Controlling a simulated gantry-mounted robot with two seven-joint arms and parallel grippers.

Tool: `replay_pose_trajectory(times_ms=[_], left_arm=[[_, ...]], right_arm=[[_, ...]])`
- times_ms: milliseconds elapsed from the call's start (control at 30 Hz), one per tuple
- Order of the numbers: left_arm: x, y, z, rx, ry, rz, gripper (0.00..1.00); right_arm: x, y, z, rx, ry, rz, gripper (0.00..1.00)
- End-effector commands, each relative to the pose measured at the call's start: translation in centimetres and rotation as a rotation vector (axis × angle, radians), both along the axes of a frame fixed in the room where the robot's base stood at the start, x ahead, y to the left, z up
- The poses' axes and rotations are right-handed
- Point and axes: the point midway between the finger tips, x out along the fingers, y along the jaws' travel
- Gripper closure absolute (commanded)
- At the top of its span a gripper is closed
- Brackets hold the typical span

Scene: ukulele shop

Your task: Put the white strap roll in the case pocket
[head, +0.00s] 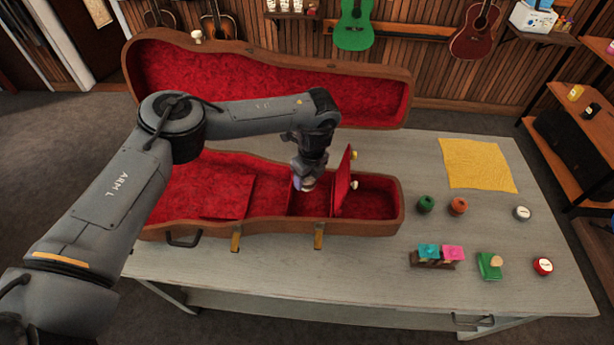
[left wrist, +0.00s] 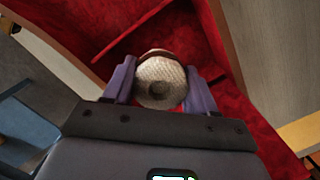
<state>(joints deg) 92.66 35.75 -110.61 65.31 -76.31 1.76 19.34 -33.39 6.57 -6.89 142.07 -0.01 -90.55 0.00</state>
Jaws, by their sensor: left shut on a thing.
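The open instrument case (head: 270,235) lies on the table, lined in red. Its pocket (head: 315,203) is a red compartment right of the case's middle, and a red flap (head: 344,180) with a pale knob stands raised at its right side. My left gripper (head: 305,184) points down over the pocket. It is shut on the white strap roll (left wrist: 160,82), which shows between the purple fingers in the left wrist view, with red lining beyond it. Whether the roll touches the pocket floor I cannot tell. My right gripper is not in view.
The case lid (head: 270,80) stands open behind. On the table (head: 380,270) to the right are a green roll (head: 426,204), an orange roll (head: 457,205), a yellow cloth (head: 477,165), round tins (head: 543,265) and small blocks. The table's front strip is clear.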

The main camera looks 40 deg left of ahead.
Motion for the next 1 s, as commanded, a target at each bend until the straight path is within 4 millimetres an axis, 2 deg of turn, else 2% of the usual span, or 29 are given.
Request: replay_pose_trajectory(times_ms=[33, 367, 1000], left_arm=[[0.0, 0.0, -0.8, 0.000, 0.000, 0.000, 0.77], [0.0, 0.0, -3.4, 0.000, 0.001, 0.000, 0.77], [0.0, 0.0, -8.2, 0.000, 0.001, 0.000, 0.77]], right_arm=[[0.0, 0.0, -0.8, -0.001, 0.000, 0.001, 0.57], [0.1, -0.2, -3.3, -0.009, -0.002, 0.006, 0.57], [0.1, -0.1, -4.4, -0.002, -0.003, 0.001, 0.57]])
